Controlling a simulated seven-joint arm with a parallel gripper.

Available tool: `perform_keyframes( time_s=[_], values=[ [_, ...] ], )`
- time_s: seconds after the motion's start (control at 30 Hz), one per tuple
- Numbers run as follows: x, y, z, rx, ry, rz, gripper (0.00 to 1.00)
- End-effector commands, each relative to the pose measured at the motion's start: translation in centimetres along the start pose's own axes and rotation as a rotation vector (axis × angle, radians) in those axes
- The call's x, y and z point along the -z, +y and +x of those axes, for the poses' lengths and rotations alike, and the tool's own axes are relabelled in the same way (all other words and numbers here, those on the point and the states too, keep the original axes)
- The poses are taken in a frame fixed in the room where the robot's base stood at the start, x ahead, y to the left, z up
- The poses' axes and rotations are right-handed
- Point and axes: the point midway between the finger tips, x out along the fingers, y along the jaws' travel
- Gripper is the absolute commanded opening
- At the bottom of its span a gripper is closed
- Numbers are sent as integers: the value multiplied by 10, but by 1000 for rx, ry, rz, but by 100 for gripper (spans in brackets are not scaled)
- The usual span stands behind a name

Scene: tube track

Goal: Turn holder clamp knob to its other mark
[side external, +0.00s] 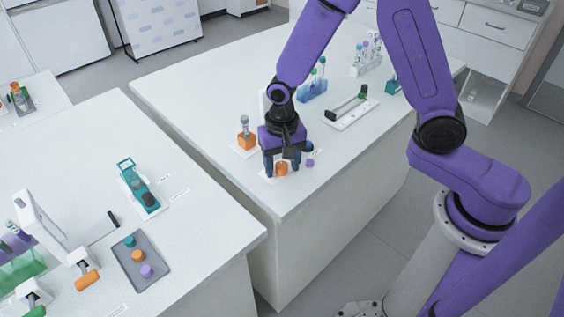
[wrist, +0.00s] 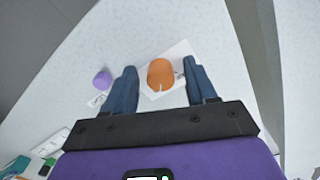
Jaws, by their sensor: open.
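In the wrist view an orange knob (wrist: 160,74) with a small light pointer at its lower edge stands on a white plate (wrist: 182,50). My gripper (wrist: 163,72) is open, with one blue finger on each side of the knob and a visible gap to both. In the side view my gripper (side external: 282,172) points down at the near end of the middle bench, with the orange knob (side external: 282,169) between its fingers. The fingers partly hide the knob and plate there. Whether the pointer meets a mark is too small to tell.
A small purple piece (wrist: 103,80) lies beside the plate. An orange block holding a tube (side external: 246,139) stands close behind my gripper. A white tray with a black handle (side external: 350,112) and tube racks (side external: 313,88) are farther back. The bench's near corner is clear.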

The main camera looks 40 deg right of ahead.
Motion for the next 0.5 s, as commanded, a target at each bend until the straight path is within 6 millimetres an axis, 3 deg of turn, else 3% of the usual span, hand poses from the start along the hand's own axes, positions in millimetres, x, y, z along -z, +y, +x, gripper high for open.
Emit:
perform_keyframes(
  time_s=[0.17,0.37,0.5],
  values=[
    [0,0,0,0,0,0,56],
    [0,0,0,0,0,0,0],
    [0,0,0,0,0,-1,0]
  ],
)
